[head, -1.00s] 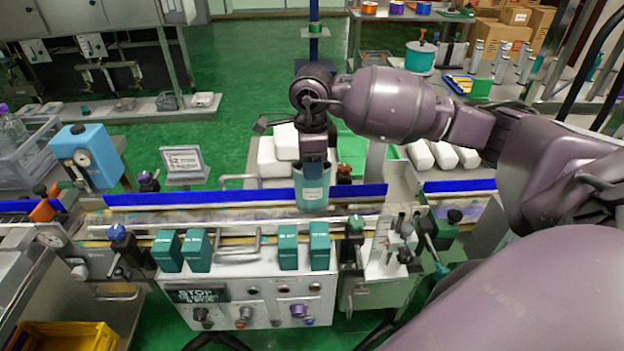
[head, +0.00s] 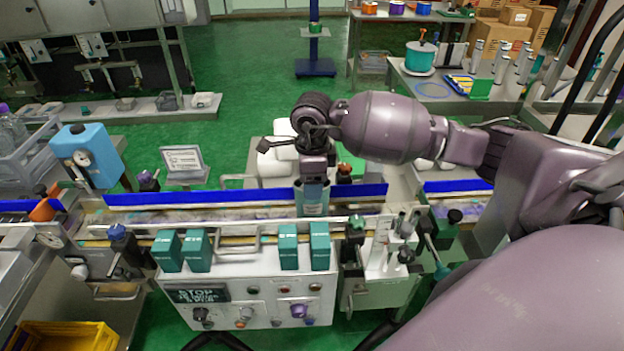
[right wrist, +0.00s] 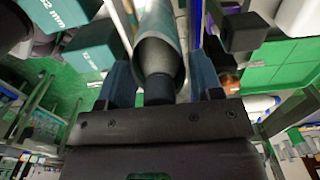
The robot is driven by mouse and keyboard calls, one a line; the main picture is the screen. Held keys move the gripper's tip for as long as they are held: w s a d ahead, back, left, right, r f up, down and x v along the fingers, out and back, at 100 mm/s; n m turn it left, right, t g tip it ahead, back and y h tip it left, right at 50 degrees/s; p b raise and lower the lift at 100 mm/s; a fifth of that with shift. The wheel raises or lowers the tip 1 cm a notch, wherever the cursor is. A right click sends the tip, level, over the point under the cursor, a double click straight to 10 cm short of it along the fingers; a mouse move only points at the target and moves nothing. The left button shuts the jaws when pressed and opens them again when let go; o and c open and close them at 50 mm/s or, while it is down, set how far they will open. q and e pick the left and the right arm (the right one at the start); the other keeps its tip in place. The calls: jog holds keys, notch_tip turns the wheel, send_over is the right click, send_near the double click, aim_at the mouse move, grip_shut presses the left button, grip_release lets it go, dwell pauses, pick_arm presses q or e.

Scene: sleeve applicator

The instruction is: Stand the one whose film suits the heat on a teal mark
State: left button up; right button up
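A grey-teal cylinder with a sleeve-like open end (head: 313,203) is upright at the conveyor, beneath my right gripper (head: 313,184). In the right wrist view the cylinder (right wrist: 160,45) has a dark cap or neck inside that end, facing the palm. The fingers of my right gripper (right wrist: 161,82) lie close along both its sides; whether they press on it is unclear. Its base at the belt (head: 235,213) is hard to make out. I cannot make out a teal mark or read the film's marking. A small framed sign (head: 183,162) stands behind the line, its text unreadable. My left gripper is not in view.
Teal boxes stand in two pairs along the front, left (head: 182,250) and right (head: 303,246), above a control panel (head: 250,300). A blue rail (head: 240,196) runs behind the belt. A dark-capped bottle (head: 344,178) is close on the right. The belt's left stretch looks clear.

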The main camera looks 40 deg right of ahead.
jog(key=shift+o, duration=0.4)
jog(key=shift+r, duration=0.1)
jog(key=shift+r, duration=0.2)
notch_tip(320, 180, up, 11)
jog(key=shift+f, duration=0.15)
jog(key=shift+r, duration=0.45)
